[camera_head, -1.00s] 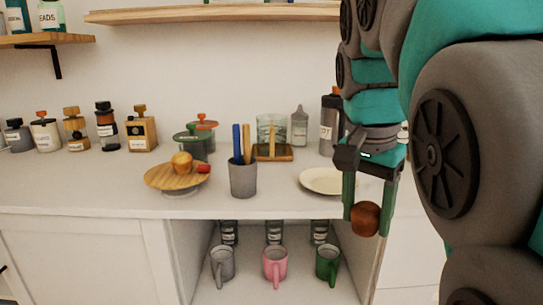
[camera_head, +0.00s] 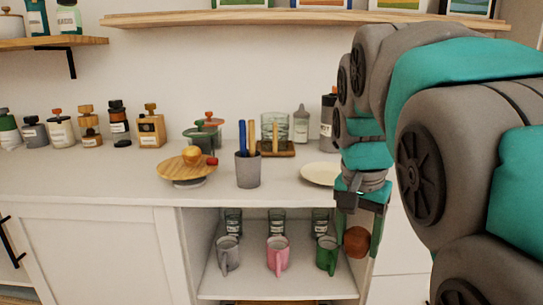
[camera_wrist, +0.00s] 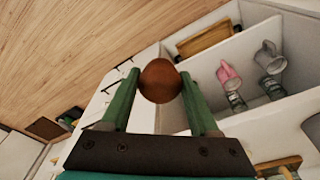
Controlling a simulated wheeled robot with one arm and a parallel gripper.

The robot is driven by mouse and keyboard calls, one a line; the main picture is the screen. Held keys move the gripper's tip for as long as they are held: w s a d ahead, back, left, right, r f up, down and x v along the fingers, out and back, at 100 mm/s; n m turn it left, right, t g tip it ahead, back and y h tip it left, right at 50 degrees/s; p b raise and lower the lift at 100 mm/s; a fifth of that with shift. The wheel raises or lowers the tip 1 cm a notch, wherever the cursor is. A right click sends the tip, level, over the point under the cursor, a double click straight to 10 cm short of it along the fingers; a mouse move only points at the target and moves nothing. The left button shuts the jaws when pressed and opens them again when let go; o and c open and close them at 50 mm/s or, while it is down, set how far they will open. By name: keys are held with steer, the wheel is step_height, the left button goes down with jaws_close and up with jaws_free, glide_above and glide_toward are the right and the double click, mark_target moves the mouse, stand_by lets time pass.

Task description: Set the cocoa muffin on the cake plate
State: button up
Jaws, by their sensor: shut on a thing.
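The brown cocoa muffin (camera_head: 356,241) is held between the green fingers of my gripper (camera_head: 357,238). The muffin also shows in the wrist view (camera_wrist: 159,81), between both fingers. My gripper points down in front of the cabinet's open shelf, below the counter top and to the right of the green mug. The wooden cake plate (camera_head: 187,167), on a low foot, stands on the counter at the left. A yellow-orange muffin (camera_head: 191,155) and a small red item (camera_head: 212,161) are on it. My gripper is well to the right of the cake plate and lower than it.
A grey cup with utensils (camera_head: 248,169) stands right of the cake plate. A cream plate (camera_head: 321,174) lies partly behind my arm. Jars line the back left. Mugs, including a pink one (camera_head: 278,254), stand in the shelf below. The counter front left is clear.

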steer(key=w+f+n, duration=0.2)
steer(key=w+f, duration=0.3)
steer(key=f, duration=0.5)
steer(key=w+f+n, duration=0.3)
steer(key=w+f, duration=0.2)
steer(key=f, duration=0.6)
steer(key=w+f+n+y, duration=0.1)
steer(key=w+f+n, duration=0.1)
steer(key=w+f, duration=0.4)
step_height(320, 180, down, 5)
steer(key=shift+r, duration=0.15)
